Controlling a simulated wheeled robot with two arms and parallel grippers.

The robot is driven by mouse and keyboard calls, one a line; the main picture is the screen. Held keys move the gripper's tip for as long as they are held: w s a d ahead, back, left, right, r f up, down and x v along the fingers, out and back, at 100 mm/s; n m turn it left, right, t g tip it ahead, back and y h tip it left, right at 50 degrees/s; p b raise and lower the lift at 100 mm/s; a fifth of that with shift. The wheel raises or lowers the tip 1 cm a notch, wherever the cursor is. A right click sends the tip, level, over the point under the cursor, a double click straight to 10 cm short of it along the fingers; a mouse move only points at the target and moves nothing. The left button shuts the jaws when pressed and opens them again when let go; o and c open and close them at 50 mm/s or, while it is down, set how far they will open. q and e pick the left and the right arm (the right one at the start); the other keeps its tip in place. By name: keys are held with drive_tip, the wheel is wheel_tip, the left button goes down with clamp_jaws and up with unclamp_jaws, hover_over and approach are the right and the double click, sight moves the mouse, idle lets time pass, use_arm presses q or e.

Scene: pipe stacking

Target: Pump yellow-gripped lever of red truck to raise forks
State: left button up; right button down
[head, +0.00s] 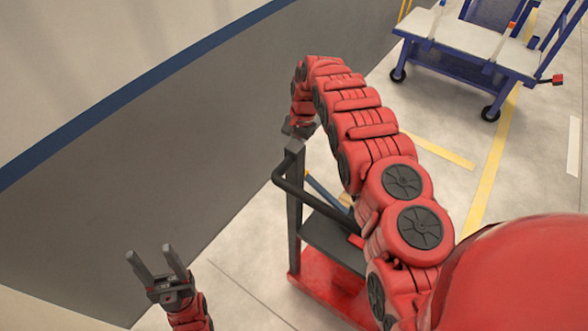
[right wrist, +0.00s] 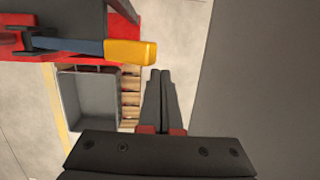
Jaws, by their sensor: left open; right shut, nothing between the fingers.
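The red truck (head: 318,292) stands below my right arm in the head view, with a grey post and black handle bar; my arm hides part of it. In the right wrist view, its lever has a blue shaft (right wrist: 75,46) and a yellow grip (right wrist: 130,52). My right gripper (right wrist: 160,72) is shut and empty, its fingertips just below the grip's right end in the picture; I cannot tell whether they touch it. My left gripper (head: 154,258) is open and empty at the lower left of the head view, away from the truck.
A grey wall with a blue stripe (head: 150,75) runs close along the left. A blue cart with a white top (head: 470,42) stands at the back right. A grey bin (right wrist: 90,105) and wooden slats (right wrist: 131,100) lie below the lever in the wrist view.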

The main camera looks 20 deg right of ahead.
drive_tip(key=shift+w+d+r, duration=0.1)
drive_tip(key=shift+w+r, duration=0.15)
drive_tip(key=shift+r, duration=0.65)
drive_tip(key=shift+w+r, duration=0.2)
drive_tip(key=shift+r, duration=0.65)
